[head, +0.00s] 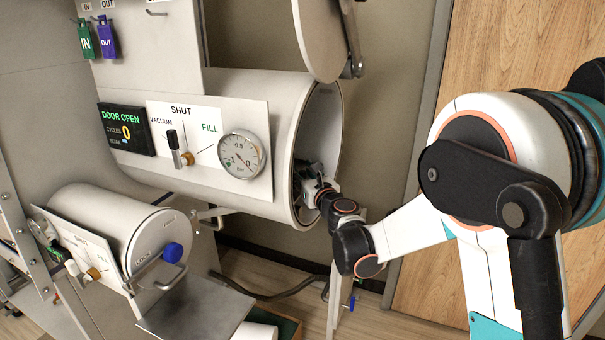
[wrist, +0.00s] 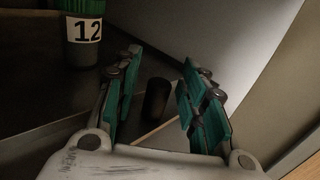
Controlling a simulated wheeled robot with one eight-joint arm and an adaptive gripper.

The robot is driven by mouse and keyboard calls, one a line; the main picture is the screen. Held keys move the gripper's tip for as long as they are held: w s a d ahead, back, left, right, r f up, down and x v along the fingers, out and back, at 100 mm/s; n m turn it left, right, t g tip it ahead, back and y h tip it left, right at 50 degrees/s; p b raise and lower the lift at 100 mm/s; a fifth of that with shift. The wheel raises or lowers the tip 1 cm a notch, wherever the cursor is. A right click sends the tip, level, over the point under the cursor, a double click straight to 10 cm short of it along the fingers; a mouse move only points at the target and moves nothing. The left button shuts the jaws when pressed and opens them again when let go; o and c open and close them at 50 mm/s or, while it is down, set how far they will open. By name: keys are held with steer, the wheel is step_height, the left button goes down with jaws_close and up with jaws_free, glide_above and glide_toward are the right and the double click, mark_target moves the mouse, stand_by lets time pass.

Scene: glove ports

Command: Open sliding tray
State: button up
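The sliding tray appears in the wrist view as a dark flat metal surface (wrist: 30,103) with a straight front edge, inside the large cylindrical chamber (head: 327,110). A dark, short, rounded post or knob (wrist: 157,98) shows between my fingers; I cannot tell whether it belongs to the tray. My gripper (wrist: 160,65) has its teal-padded fingers apart, with gaps on both sides of the knob. In the head view my gripper (head: 313,190) reaches into the open mouth of the chamber, and its fingertips are hidden there.
A container labelled 12 (wrist: 83,35) stands on the dark surface at upper left. The chamber's round door (head: 322,35) is swung up above the mouth. A smaller closed chamber (head: 120,225), a valve panel (head: 205,140) and a display reading DOOR OPEN (head: 126,129) are at left.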

jaws_close()
steer(key=shift+d, duration=0.1)
steer(key=s+d, duration=0.4)
steer(key=d, duration=0.6)
steer(key=s+d, duration=0.4)
steer(key=d, duration=0.7)
steer(key=s+d+b, duration=0.1)
steer(key=s+d, duration=0.2)
steer(key=d, duration=0.7)
steer(key=shift+s+d+f, duration=0.15)
steer(key=shift+s+d, duration=0.15)
steer(key=shift+s, duration=0.1)
steer(key=shift+o, duration=0.7)
jaws_free()
steer(key=shift+d, duration=0.1)
